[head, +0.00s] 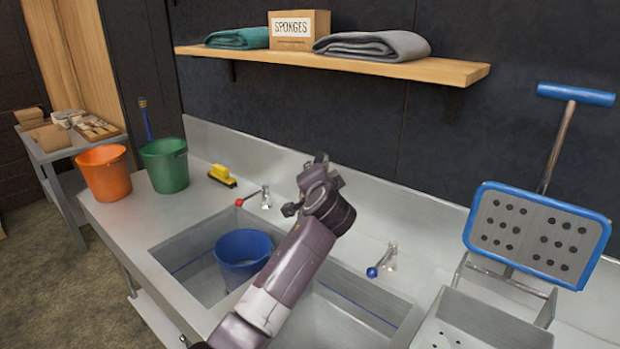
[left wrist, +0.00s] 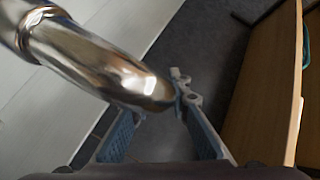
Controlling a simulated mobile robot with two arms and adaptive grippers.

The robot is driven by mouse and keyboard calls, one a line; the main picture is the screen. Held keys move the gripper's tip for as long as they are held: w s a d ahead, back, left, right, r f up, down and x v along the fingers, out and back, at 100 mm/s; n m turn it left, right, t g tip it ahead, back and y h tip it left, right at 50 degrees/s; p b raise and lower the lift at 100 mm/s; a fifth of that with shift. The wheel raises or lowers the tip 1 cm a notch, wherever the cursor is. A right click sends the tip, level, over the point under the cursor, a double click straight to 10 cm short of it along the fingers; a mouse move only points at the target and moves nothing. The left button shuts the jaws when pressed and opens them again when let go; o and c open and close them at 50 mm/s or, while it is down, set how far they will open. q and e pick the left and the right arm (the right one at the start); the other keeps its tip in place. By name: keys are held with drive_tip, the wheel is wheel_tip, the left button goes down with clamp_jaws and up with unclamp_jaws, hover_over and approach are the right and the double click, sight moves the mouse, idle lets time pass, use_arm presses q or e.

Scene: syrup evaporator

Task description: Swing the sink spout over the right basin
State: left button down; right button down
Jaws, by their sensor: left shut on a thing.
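The sink spout (left wrist: 115,72) is a curved chrome pipe. In the left wrist view it enters from the upper left and its end lies between my left gripper's fingers. My left gripper (left wrist: 157,108) is shut on it. In the head view my left gripper (head: 305,190) is above the sink's back edge, near the middle between the basins. My gripper and arm hide the spout there, so its exact direction cannot be told. The right basin (head: 335,325) is partly covered by my arm. The left basin (head: 192,262) is to its left. My right gripper is not in view.
A blue bucket (head: 243,250) stands in the left basin. A red-knobbed tap handle (head: 253,197) and a blue-knobbed one (head: 382,262) flank my gripper. A shelf (head: 440,71) overhangs behind. A blue-rimmed perforated panel (head: 538,233) stands at the right.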

use_arm(q)
drive_tip(key=shift+d+y, duration=0.3)
drive_tip(key=c, duration=1.8)
unclamp_jaws()
drive_tip(key=shift+a, duration=0.1)
drive_tip(key=shift+v, duration=3.75)
